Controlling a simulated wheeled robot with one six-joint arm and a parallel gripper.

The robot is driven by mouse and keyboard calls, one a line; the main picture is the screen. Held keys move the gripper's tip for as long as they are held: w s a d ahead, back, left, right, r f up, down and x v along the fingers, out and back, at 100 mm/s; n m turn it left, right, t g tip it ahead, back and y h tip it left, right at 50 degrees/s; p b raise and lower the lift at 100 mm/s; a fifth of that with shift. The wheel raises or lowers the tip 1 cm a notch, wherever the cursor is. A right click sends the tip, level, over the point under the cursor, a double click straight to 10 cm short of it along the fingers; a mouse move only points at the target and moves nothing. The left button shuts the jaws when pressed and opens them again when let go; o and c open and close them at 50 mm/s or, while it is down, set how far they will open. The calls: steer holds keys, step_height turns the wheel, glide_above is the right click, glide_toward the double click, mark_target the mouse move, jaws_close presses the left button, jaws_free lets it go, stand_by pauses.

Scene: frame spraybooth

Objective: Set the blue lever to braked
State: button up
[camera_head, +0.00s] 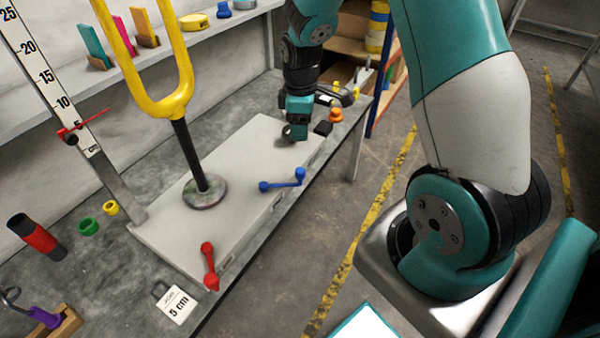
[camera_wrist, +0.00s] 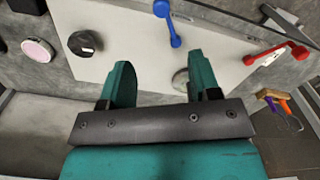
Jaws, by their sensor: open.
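The blue lever (camera_head: 283,181) is on the front side of the pale grey base block (camera_head: 235,135). In the head view it runs from a round end at left to a raised end at right. It also shows at the top of the wrist view (camera_wrist: 173,25), beyond my fingers and partly cut off by the frame. My gripper (camera_head: 297,132) is over the far right end of the block, apart from the lever. In the wrist view my gripper (camera_wrist: 161,78) has its two teal fingers spread with nothing between them. No braked mark is readable.
A red lever (camera_head: 209,262) is at the block's near corner. A yellow fork (camera_head: 170,100) on a black post rises from the block, beside a ruler (camera_head: 50,75). A black knob (camera_wrist: 85,43) is on the block. The floor in front is clear.

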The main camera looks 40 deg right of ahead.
mark_target(300, 169)
step_height(300, 169, down, 16)
steer(key=shift+a+r+b, duration=0.15)
steer(key=shift+r+b, duration=0.05)
steer(key=shift+b, duration=0.25)
steer(key=shift+c, duration=0.3)
jaws_close()
